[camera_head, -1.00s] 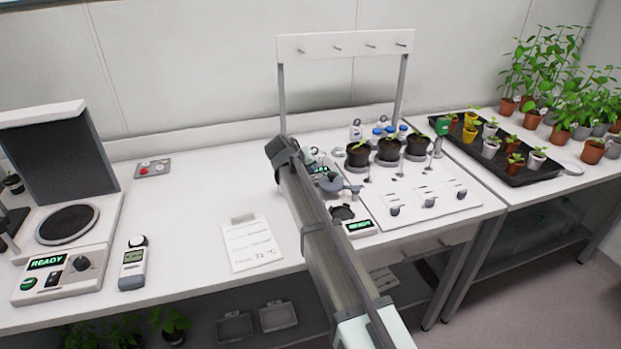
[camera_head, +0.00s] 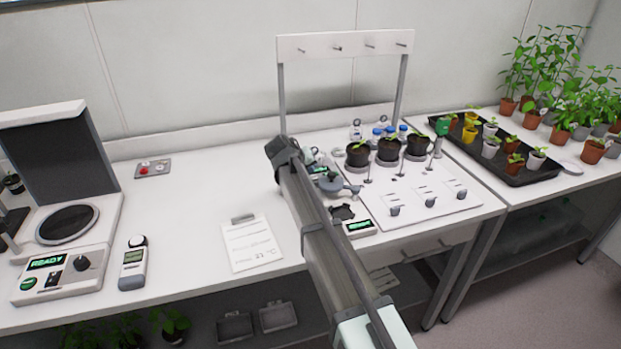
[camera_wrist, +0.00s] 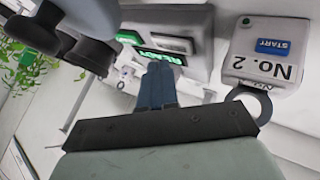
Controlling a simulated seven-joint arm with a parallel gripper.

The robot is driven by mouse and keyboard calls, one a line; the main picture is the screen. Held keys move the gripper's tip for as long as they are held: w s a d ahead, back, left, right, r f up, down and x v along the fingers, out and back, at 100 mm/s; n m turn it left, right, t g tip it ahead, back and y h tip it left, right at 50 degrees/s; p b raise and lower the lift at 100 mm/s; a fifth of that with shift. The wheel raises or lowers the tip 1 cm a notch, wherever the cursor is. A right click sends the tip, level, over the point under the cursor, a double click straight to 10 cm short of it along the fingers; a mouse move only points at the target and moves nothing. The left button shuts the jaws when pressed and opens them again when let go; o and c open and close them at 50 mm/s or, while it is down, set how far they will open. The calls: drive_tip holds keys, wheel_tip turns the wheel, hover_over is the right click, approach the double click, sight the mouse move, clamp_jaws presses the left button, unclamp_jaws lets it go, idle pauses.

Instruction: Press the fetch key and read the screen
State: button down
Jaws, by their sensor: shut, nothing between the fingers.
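In the wrist view my gripper (camera_wrist: 157,78) is shut and empty, its blue-grey fingertips close in front of a grey unit with a lit green READY screen (camera_wrist: 160,54). Whether the fingertips touch the unit is unclear. In the head view my arm covers much of this area. A small green screen (camera_head: 320,170) shows just right of the arm, and another lit screen (camera_head: 360,225) is lower; its text is too small to read.
A box marked NO. 2 (camera_wrist: 265,60) with a blue START key is close to my gripper's right. A READY instrument (camera_head: 62,262), handheld meter (camera_head: 132,265) and paper sheet (camera_head: 252,245) lie left.

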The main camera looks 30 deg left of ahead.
drive_tip(key=shift+f, duration=0.2)
idle(0.5)
drive_tip(key=shift+f, duration=0.25)
drive_tip(key=shift+s+f, duration=0.1)
drive_tip(key=shift+f, duration=0.7)
idle(0.9)
drive_tip(key=shift+r, duration=1.2)
drive_tip(key=shift+r, duration=0.1)
drive_tip(key=shift+r, duration=2.45)
drive_tip(key=shift+w, duration=0.2)
